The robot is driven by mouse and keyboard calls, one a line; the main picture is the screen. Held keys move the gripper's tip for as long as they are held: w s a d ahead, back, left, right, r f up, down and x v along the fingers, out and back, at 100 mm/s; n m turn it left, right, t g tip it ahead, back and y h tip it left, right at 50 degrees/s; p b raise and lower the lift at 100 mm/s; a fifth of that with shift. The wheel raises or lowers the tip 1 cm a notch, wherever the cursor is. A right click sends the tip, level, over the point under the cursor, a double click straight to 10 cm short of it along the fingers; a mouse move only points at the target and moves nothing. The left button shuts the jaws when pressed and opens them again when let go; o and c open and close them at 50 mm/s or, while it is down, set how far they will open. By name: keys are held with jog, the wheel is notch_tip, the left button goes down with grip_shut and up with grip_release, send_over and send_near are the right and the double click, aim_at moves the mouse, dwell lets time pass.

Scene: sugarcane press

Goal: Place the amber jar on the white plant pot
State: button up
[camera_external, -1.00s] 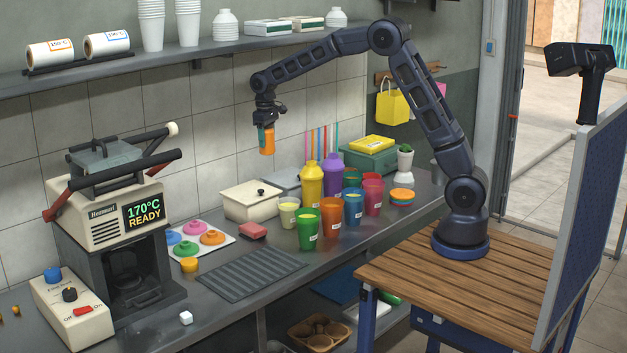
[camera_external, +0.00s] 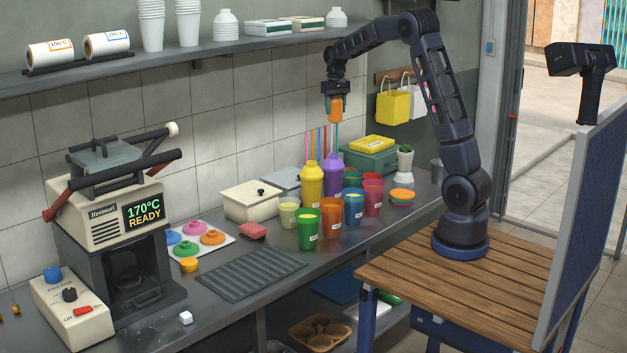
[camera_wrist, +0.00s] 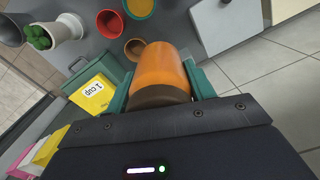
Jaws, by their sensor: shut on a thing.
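The amber jar (camera_external: 336,109), orange with a dark end, hangs in my gripper (camera_external: 336,92) high above the counter, in front of the tiled wall. In the wrist view the jar (camera_wrist: 162,68) sits between the two fingers of my gripper (camera_wrist: 160,85), which is shut on it. The white plant pot (camera_external: 405,164), with a green plant in it, stands on the counter to the right and well below the jar. The pot (camera_wrist: 66,27) also shows at the upper left of the wrist view, apart from the jar.
A green box (camera_external: 371,160) with a yellow pack (camera_external: 371,143) on it stands left of the pot. Stacked coloured bowls (camera_external: 402,195) and several coloured cups are in front. A shelf (camera_external: 230,47) runs along the wall.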

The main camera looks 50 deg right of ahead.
jog(key=s+d+r+m, duration=0.1)
jog(key=s+d, duration=0.2)
jog(key=d, duration=0.4)
jog(key=s+d+r+m, duration=0.2)
jog(key=s+d, duration=0.2)
jog(key=d, duration=0.3)
jog(key=m, duration=0.2)
send_over(406, 150)
notch_tip(406, 150, down, 18)
jog(key=shift+a+r, duration=0.1)
jog(key=shift+r, duration=0.15)
jog(key=o, duration=1.3)
jog(key=shift+f, duration=0.15)
